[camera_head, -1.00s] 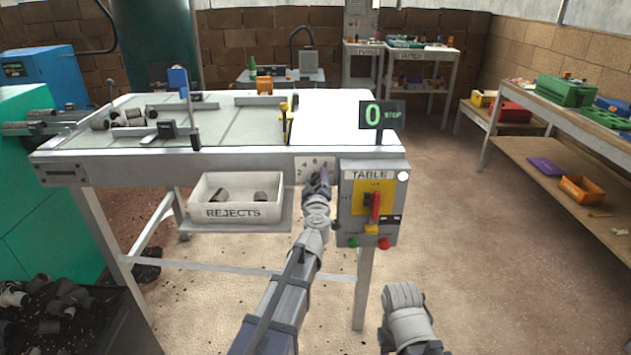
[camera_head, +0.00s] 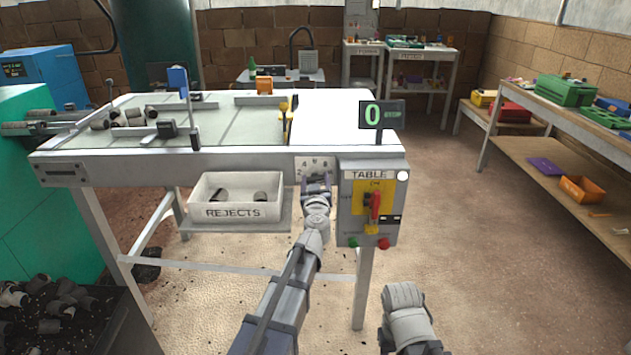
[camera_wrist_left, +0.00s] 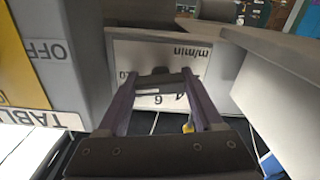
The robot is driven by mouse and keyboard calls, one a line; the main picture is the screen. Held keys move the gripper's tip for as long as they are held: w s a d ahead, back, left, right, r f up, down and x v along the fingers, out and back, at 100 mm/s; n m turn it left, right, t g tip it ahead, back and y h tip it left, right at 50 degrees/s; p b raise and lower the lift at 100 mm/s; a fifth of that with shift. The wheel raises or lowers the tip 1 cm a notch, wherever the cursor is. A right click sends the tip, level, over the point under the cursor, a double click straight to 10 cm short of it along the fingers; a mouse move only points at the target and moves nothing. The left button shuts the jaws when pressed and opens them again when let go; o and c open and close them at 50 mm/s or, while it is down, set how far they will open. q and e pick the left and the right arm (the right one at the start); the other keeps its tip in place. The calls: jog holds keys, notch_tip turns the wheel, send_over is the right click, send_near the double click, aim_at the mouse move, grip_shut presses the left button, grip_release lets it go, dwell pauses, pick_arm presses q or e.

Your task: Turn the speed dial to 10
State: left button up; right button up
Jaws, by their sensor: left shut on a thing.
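The speed dial (camera_wrist_left: 160,82) sits on a white plate (camera_head: 303,163) on the front edge of the table, left of the TABLE switch box. The plate bears numbers and "m/min", upside down in the left wrist view. My left gripper (camera_head: 317,183) is at the dial, its two purple fingers shut on the dial's dark grip. The gripper hides most of the dial in the head view, and I cannot tell its exact setting. The display (camera_head: 373,115) above the table shows a green 0; its small label is unreadable. Only part of my right arm shows; its fingers are out of sight.
The TABLE switch box (camera_head: 349,225), with a red lever (camera_head: 376,206) and buttons, stands close right of my left gripper. The white REJECTS bin (camera_head: 235,213) hangs to the left. A table leg is below the box. The floor on the right is clear.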

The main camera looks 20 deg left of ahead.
dwell(0.5)
pick_arm(q)
jog(key=o, duration=1.4)
jog(key=shift+c, duration=0.2)
jog(key=shift+s, duration=0.1)
jog(key=v, duration=0.7)
jog(key=shift+s, duration=0.3)
jog(key=shift+d, duration=0.15)
